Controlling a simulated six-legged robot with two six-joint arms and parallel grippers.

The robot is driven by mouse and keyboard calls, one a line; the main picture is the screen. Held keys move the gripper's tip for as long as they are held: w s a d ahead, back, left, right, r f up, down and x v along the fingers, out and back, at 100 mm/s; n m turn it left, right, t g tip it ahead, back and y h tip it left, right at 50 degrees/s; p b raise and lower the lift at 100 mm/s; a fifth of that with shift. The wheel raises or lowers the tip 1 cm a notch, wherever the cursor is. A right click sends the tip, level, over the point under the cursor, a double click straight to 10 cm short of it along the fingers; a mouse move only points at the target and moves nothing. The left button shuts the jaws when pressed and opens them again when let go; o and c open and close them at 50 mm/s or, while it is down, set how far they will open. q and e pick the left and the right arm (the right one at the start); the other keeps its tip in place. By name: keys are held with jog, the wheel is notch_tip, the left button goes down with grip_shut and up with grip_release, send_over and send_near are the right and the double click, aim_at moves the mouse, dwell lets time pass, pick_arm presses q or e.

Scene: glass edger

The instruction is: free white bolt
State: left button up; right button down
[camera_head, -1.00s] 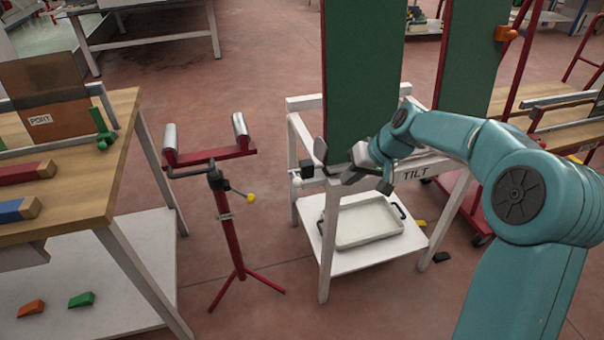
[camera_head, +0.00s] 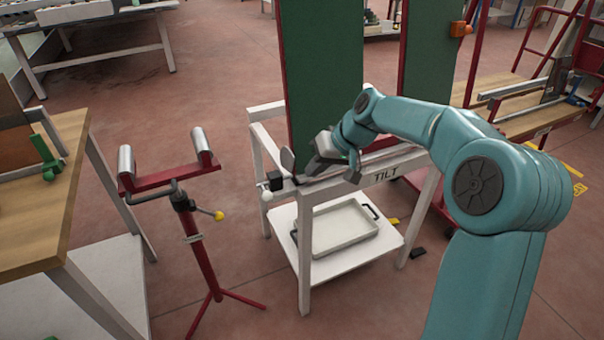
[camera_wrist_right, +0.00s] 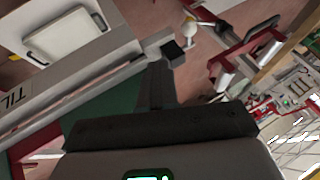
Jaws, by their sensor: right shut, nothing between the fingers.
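The white bolt (camera_head: 266,196) shows as a small round white knob at the left front corner of the white tilt frame (camera_head: 305,250), beside a black block (camera_head: 275,180). In the right wrist view, the white knob (camera_wrist_right: 190,30) is at the top, next to the black block (camera_wrist_right: 172,54). My right gripper (camera_head: 318,160) is shut and empty over the frame's front rail, to the right of the bolt and apart from it. In the wrist view, its dark fingers (camera_wrist_right: 160,85) point toward the block. My left gripper is out of view.
A green panel (camera_head: 325,65) stands upright behind my right gripper. A white tray (camera_head: 345,232) sits on the frame's lower shelf. A red roller stand (camera_head: 195,230) is left of the frame, near a wooden table (camera_head: 40,215). Floor shows between stand and frame.

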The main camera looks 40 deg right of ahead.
aim_at(263, 198)
jog(key=w+a+f, duration=0.3)
jog(key=w+f, duration=0.1)
jog(key=f, duration=0.1)
jog(key=w+a+f+b, duration=0.1)
jog(key=w+a+f, duration=0.1)
jog(key=shift+a+f, duration=0.3)
jog(key=shift+s, duration=0.1)
jog(key=shift+w+a, duration=0.25)
jog(key=shift+a, duration=0.7)
jog(key=shift+w+a, duration=0.2)
jog(key=shift+a, duration=0.85)
